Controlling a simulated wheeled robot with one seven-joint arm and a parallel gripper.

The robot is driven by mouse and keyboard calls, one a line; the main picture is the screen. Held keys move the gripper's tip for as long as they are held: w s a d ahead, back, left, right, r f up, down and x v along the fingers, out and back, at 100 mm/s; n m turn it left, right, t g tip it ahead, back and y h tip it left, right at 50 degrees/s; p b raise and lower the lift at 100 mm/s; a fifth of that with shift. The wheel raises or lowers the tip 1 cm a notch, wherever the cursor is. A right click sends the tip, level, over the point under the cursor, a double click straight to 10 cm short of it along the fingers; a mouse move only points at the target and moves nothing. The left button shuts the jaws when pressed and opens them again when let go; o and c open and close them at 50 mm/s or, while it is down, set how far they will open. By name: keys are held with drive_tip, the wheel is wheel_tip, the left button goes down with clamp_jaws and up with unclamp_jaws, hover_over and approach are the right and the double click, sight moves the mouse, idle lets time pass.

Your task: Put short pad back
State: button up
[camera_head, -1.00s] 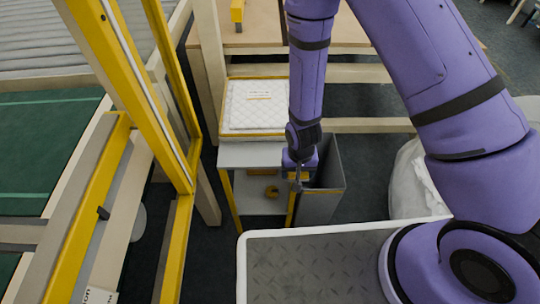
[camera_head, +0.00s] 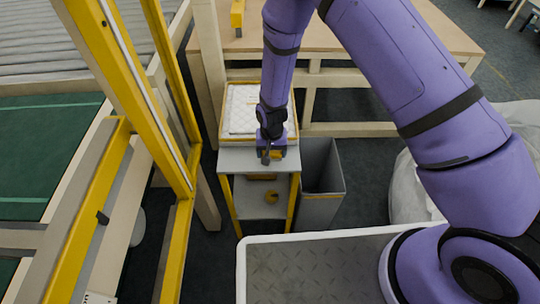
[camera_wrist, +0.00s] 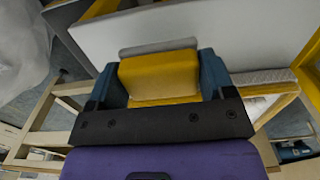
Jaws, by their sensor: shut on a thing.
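My gripper (camera_head: 270,156) is shut on a yellow block with a grey face (camera_wrist: 160,75), which I take to be the short pad. In the wrist view the block sits between the two blue-grey fingers. In the head view my gripper hangs over the grey top of a small yellow-framed stand (camera_head: 232,160). The pad is mostly hidden there by my wrist. Whether it touches the stand's top, I cannot tell.
A yellow-rimmed tray of white wadding (camera_head: 242,108) sits at the stand's back. A yellow roll-like item (camera_head: 271,197) lies on the lower shelf. An open grey bin (camera_head: 320,185) stands right of the stand. A yellow frame (camera_head: 150,90) rises at left.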

drive_tip(key=shift+w+a, duration=0.2)
drive_tip(key=shift+w, duration=0.35)
drive_tip(key=shift+s+f, duration=0.1)
drive_tip(key=shift+f, duration=1.7)
drive_tip(key=o, duration=1)
drive_tip(key=shift+f, duration=0.1)
